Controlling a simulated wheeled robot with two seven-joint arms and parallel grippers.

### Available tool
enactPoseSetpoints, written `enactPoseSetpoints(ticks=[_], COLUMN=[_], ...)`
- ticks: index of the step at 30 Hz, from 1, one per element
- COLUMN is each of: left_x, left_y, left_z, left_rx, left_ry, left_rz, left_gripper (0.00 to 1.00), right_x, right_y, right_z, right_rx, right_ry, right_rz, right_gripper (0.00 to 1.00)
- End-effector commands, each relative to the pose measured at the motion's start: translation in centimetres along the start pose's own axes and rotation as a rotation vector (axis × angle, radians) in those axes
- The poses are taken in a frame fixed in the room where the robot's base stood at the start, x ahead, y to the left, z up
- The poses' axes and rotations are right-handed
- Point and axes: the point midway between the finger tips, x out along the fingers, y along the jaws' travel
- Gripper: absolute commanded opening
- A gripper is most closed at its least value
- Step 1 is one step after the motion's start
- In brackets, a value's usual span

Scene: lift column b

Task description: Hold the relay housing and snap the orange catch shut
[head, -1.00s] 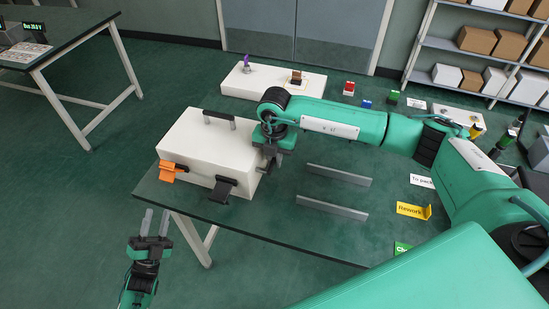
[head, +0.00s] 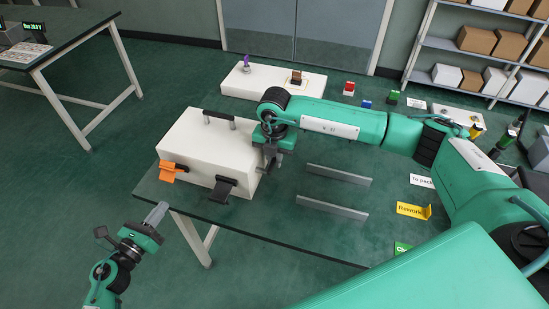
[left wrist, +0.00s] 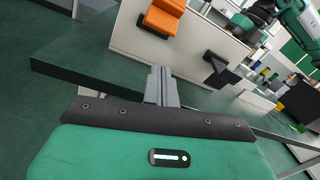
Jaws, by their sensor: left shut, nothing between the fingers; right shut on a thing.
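The relay housing (head: 208,140) is a white box with a dark top handle, standing at the left end of the green-topped table. Its orange catch (head: 170,170) juts from the front face at the left; the catch also shows in the left wrist view (left wrist: 163,17). A black catch (head: 225,186) sits to its right. My left gripper (head: 157,212) is shut and empty, below and in front of the orange catch, apart from it; its fingers show in the left wrist view (left wrist: 161,75). My right gripper (head: 268,158) is shut on the housing's right side, its fingertips partly hidden.
Two low grey rails (head: 335,190) stand on the table right of the housing. A yellow rework sign (head: 412,210) lies farther right. A white tray (head: 275,84) with small parts is at the back. Floor is free left of the table's edge.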

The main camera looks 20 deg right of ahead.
Motion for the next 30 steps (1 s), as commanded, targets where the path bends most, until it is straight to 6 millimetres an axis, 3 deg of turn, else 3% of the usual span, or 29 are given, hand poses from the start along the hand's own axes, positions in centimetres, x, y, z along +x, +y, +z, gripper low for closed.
enactPoseSetpoints(ticks=[3,9,21,30], left_x=[-0.4,-0.4,3.8,5.3], left_y=[0.2,0.4,0.8,0.9], left_z=[1.4,2.4,2.5,2.5], left_rx=[0.166,0.289,0.292,0.290], left_ry=[-0.003,-0.008,-0.008,-0.007], left_rz=[0.047,0.082,0.083,0.084], left_gripper=[0.00,0.00,0.00,0.00], right_x=[-0.1,-0.1,-0.1,-0.1], right_y=[0.0,0.0,0.0,0.0], right_z=[0.1,0.1,0.1,0.1], right_rx=[0.001,0.001,0.001,0.001], right_ry=[-0.002,-0.002,-0.002,-0.002], right_rz=[0.002,0.002,0.002,0.002], right_gripper=[0.00,0.00,0.00,0.00])
